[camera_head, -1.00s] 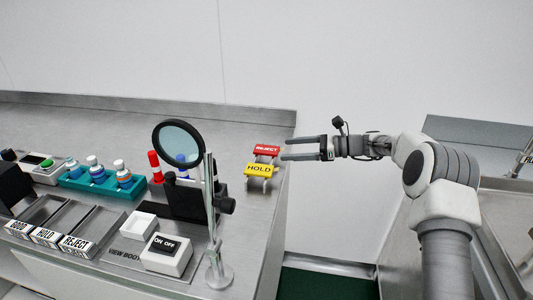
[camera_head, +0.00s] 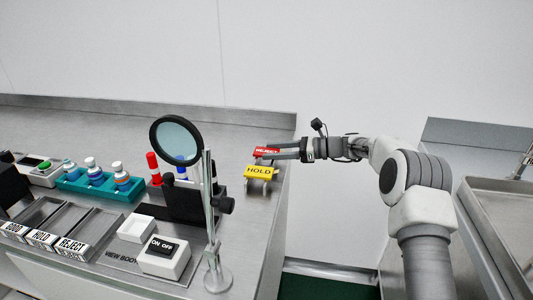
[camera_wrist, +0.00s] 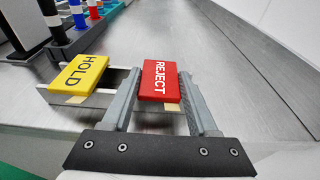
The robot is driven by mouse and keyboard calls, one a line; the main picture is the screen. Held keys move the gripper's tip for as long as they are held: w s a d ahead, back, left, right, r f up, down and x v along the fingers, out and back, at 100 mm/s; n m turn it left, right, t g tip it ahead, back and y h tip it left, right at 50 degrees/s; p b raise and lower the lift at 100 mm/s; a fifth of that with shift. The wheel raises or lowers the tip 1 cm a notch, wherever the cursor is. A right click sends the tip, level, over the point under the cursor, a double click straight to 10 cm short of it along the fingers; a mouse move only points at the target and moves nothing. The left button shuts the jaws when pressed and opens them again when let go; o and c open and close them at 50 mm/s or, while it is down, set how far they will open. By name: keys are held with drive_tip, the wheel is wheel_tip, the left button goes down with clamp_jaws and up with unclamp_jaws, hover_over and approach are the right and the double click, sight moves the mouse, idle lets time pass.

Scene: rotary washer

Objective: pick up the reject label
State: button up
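The red reject label (camera_head: 266,151) stands on a small support near the right end of the counter, behind the yellow hold label (camera_head: 259,171). In the wrist view the red label (camera_wrist: 158,81) lies between the two fingers of my gripper (camera_wrist: 157,92), and the yellow hold label (camera_wrist: 80,74) is just outside the left finger. My gripper (camera_head: 277,151) is open, with a finger on each side of the reject label. A narrow gap shows beside the label, so I cannot tell whether either finger touches it.
A round magnifier (camera_head: 177,141) on a stand, an on/off switch box (camera_head: 164,257) and a teal rack (camera_head: 101,185) with bottles stand to the left. The counter (camera_head: 262,218) is bare in front of the labels. A wall rises behind.

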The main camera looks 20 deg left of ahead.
drive_tip(key=c, duration=0.7)
drive_tip(key=shift+c, duration=0.2)
